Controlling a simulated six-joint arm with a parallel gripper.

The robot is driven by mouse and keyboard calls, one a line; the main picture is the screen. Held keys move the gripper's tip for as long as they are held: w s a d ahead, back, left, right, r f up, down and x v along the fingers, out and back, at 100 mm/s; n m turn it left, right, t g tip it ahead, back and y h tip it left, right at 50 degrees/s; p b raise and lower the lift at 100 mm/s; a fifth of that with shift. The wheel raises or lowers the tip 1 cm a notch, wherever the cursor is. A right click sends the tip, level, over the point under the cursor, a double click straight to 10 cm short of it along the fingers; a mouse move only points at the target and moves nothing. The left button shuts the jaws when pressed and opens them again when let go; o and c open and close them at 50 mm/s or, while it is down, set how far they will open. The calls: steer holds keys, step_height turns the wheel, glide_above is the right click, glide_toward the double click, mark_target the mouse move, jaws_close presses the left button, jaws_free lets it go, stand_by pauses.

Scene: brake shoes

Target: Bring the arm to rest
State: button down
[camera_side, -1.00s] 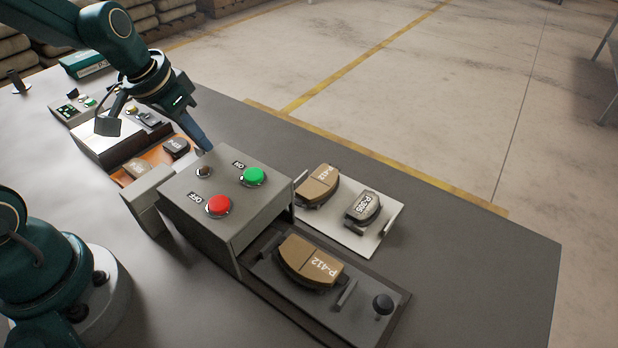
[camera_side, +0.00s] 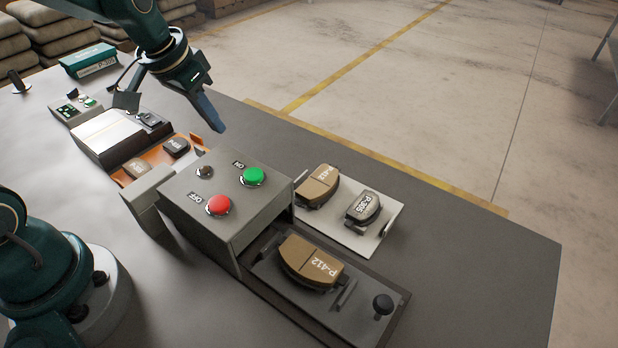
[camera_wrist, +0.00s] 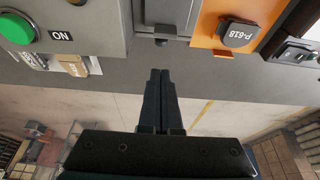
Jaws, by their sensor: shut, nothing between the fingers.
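My gripper (camera_side: 219,127) is shut and empty in the side view, held in the air above the far edge of the table, behind the grey control box. In the wrist view its two fingers (camera_wrist: 160,72) lie together with nothing between them. The arm comes in from the top left of the side view, and the fingers point down and to the right.
The control box (camera_side: 190,235) has a green and a red button. A P-412 shoe (camera_side: 310,262) lies on the front fixture. A white tray (camera_side: 350,238) holds two shoes. An orange tray (camera_side: 197,139) with shoes stands left of the box. A green box (camera_side: 88,61) stands far left.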

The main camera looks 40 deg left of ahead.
steer(key=s+d+r+m+t, duration=0.1)
steer(key=s+d+r, duration=0.1)
steer(key=s+r, duration=0.25)
steer(key=s+d+r+t, duration=0.1)
steer(key=s+d+r, duration=0.2)
steer(key=r, duration=0.3)
steer(key=s+d+f, duration=0.1)
steer(key=s+f, duration=0.3)
steer(key=s, duration=0.3)
steer(key=shift+s+d+f+n, duration=0.2)
steer(key=shift+s+f+n, duration=0.15)
steer(key=shift+s+n, duration=0.05)
